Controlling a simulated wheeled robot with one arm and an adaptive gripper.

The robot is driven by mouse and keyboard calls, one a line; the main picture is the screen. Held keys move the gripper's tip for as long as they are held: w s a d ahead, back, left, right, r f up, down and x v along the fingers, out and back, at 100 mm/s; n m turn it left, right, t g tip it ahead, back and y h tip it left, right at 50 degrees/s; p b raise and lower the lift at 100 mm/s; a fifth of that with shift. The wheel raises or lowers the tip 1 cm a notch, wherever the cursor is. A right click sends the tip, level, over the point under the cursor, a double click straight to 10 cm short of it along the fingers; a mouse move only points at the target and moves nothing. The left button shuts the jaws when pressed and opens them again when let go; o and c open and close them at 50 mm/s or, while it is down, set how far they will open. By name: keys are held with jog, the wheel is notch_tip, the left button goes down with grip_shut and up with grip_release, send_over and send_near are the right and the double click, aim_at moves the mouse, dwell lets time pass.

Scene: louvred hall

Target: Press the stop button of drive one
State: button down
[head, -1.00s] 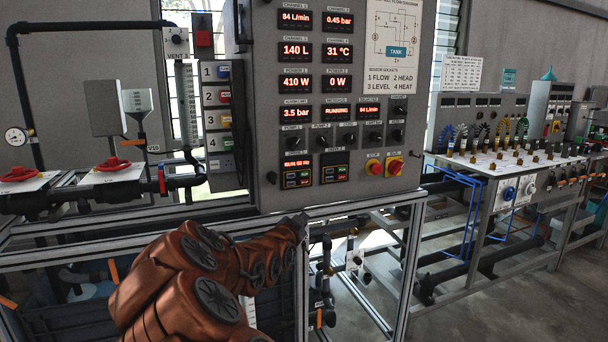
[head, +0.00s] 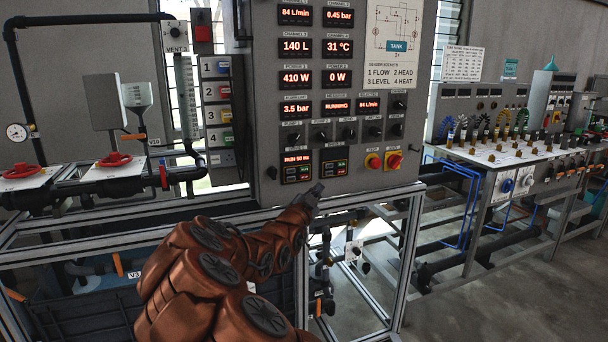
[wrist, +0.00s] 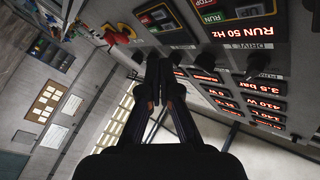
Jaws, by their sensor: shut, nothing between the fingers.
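The drive one unit (head: 297,167) is the left of two small dark drive units low on the grey panel. Its red display reads RUN 50 Hz, with small keys below. In the wrist view, drive one (wrist: 240,30) is at the upper right, with its green RUN key (wrist: 213,18) and part of a red key at the top edge. My gripper (head: 315,190) is shut and empty, just below the drive units in the head view. In the wrist view, its fingertips (wrist: 159,62) are left of drive one, near the second drive unit (wrist: 166,24). I cannot tell any contact.
The second drive unit (head: 335,167) is right of drive one. A red emergency knob (head: 394,161) and a smaller red button (head: 374,162) are further right. Black selector knobs (head: 322,135) stick out above the drives. A metal frame rail (head: 360,199) runs below the panel.

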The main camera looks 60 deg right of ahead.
aim_at(304, 177)
jog(key=shift+w+d+p, duration=0.65)
jog(key=shift+w+p, duration=0.35)
jog(key=shift+w+d+p, duration=0.65)
jog(key=shift+w+p, duration=0.3)
jog(key=shift+p, duration=0.05)
jog(key=shift+w+d+p, duration=0.65)
jog(key=shift+w+p, duration=0.35)
jog(key=shift+w, duration=0.1)
jog(key=shift+w+d, duration=0.2)
jog(key=shift+w, duration=0.05)
jog(key=shift+w+d, duration=0.2)
jog(key=shift+w, duration=0.05)
jog(key=shift+a, duration=0.1)
dwell(0.5)
jog(key=shift+s+a+b, duration=0.35)
jog(key=shift+s+b, duration=0.3)
jog(key=shift+b, duration=0.4)
